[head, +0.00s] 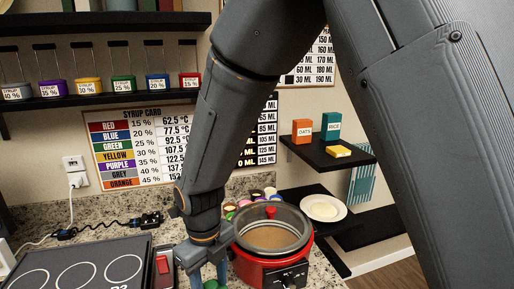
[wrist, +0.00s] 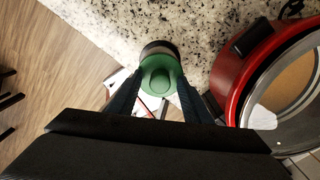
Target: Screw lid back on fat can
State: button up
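A round green lid (wrist: 158,76) is between the two fingertips of my gripper (wrist: 160,84) in the wrist view. The fingers meet its sides with no clear gap, so my gripper looks shut on it. A dark-rimmed can (wrist: 160,46) shows just behind the lid; I cannot tell whether the lid rests on it or is held above it. In the head view, my gripper (head: 208,276) points down at the bottom edge, left of the red pot, with a bit of green at its tips. The can is hidden or cut off there.
A red pot (head: 260,262) with a glass lid (head: 290,222) stands close to the right of my gripper. A black cooktop (head: 85,268) is at the left. The granite counter (wrist: 120,22) ends near the can.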

jog(key=n, duration=0.4)
jog(key=shift+n, duration=0.3)
jog(key=n, duration=0.4)
jog(key=shift+n, duration=0.3)
jog(key=n, duration=0.4)
jog(key=shift+n, duration=0.3)
jog(key=n, duration=0.4)
jog(key=shift+n, duration=0.3)
grip_shut()
